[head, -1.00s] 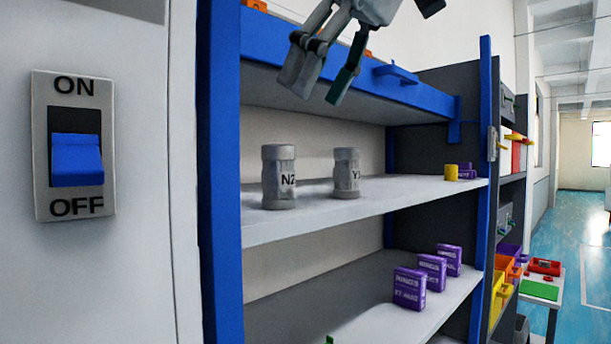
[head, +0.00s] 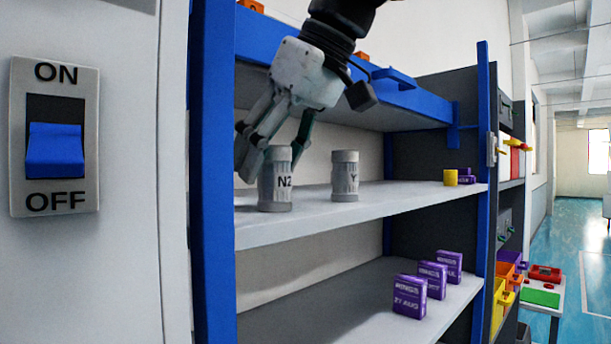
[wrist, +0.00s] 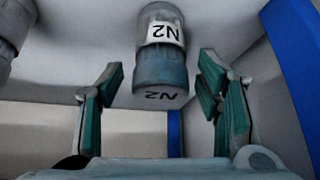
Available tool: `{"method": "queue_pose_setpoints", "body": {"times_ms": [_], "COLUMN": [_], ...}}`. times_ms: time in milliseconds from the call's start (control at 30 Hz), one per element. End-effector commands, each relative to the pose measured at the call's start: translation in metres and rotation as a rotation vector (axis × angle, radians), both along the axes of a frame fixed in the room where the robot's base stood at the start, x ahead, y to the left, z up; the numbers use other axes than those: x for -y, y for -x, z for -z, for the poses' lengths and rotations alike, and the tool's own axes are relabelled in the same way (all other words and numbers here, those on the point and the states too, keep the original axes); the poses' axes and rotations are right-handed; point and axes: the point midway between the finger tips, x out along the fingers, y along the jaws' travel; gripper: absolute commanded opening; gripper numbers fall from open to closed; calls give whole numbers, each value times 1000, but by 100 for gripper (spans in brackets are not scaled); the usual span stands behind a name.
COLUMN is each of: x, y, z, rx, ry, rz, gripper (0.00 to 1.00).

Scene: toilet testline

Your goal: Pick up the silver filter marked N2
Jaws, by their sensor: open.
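The silver filter marked N2 (head: 275,182) stands upright on the white middle shelf (head: 400,196) of the blue rack, near its left end. In the wrist view the N2 filter (wrist: 161,65) shows its label upside down, with a second N2 mark on its end. My gripper (head: 268,165) is open and empty, its fingers beside and behind the top of the N2 filter in the head view. In the wrist view the green-padded fingers (wrist: 160,105) lie to either side of the filter's line, apart from it. A similar silver filter marked Y (head: 345,177) stands to its right.
A yellow cylinder (head: 450,177) and small purple item sit at the shelf's right end. Purple boxes (head: 409,297) stand on the lower shelf. A blue upright (head: 211,180) and a wall switch (head: 55,140) are at left. The upper blue shelf edge (head: 400,88) is close above.

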Motion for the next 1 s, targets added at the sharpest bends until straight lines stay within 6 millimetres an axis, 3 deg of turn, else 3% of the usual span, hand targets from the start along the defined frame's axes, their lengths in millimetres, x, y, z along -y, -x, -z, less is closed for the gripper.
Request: {"method": "queue_pose_setpoints", "body": {"times_ms": [200, 433, 467, 700, 1000], "x": [-11, -12, -12, -12, -12], "y": [-5, -7, -7, -6, -7], "z": [19, 20, 20, 20, 20], "rx": [-1, 1, 1, 1, 1], "ry": [1, 0, 0, 0, 0], "rz": [0, 1, 1, 1, 1], "gripper": [59, 59, 57, 4, 4]}}
